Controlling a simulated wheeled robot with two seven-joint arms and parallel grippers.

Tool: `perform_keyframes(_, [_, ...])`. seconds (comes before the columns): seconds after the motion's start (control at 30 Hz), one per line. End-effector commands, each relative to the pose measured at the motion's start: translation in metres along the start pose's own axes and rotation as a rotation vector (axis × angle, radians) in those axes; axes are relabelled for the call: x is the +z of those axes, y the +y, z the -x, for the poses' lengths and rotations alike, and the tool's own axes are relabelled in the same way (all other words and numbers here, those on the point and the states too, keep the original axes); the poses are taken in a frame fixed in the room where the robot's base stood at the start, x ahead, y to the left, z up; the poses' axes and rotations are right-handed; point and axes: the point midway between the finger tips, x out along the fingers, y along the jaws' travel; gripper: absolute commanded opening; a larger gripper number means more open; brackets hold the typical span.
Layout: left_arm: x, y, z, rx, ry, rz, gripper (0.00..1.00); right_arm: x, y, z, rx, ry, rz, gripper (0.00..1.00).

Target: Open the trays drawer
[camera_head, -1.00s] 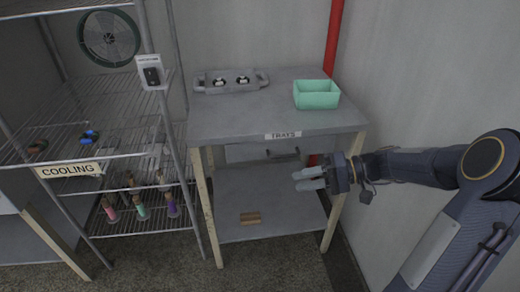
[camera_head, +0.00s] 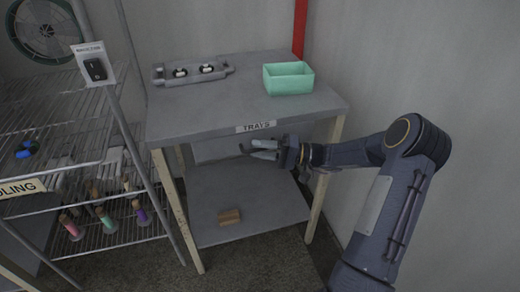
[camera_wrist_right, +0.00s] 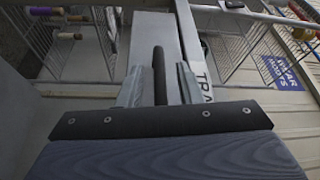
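The trays drawer (camera_head: 215,150) is a grey front under the table top, below the "TRAYS" label (camera_head: 257,127). It looks shut. Its dark handle (camera_head: 243,149) shows just left of my right gripper's fingertips in the head view. My right gripper (camera_head: 262,149) reaches in from the right under the table edge, with its pale fingers apart. In the right wrist view the black handle bar (camera_wrist_right: 160,72) lies between the two fingers (camera_wrist_right: 163,88), with a small gap visible on the right side. Firm contact cannot be made out. My left gripper is out of view.
The table top (camera_head: 225,105) holds a grey tray (camera_head: 165,80) with small parts and a green bin (camera_head: 288,79). A wire rack (camera_head: 75,125) stands left, and a table leg (camera_head: 323,190) is close to my right arm.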

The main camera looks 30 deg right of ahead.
Motion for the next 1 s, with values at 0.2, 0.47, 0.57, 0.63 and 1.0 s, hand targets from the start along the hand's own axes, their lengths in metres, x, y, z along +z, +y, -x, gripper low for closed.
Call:
perform_keyframes(0.2, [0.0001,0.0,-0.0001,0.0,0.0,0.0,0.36,0.0001,-0.0001,-0.0032,0.0,0.0,0.0,0.33])
perform_keyframes(0.47, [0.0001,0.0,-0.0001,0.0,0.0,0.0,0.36,0.0002,-0.0001,-0.0029,0.0,0.0,0.0,0.09])
perform_keyframes(0.57, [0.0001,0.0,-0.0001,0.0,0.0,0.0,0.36,0.0002,-0.0001,-0.0029,0.0,0.0,0.0,0.0])
perform_keyframes(0.63, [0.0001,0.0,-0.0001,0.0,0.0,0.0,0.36,0.0002,-0.0002,-0.0029,0.0,0.0,0.0,0.0])
perform_keyframes(1.0, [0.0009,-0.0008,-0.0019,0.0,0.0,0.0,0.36,0.0061,-0.0008,0.0001,0.001,0.0,-0.001,0.0])
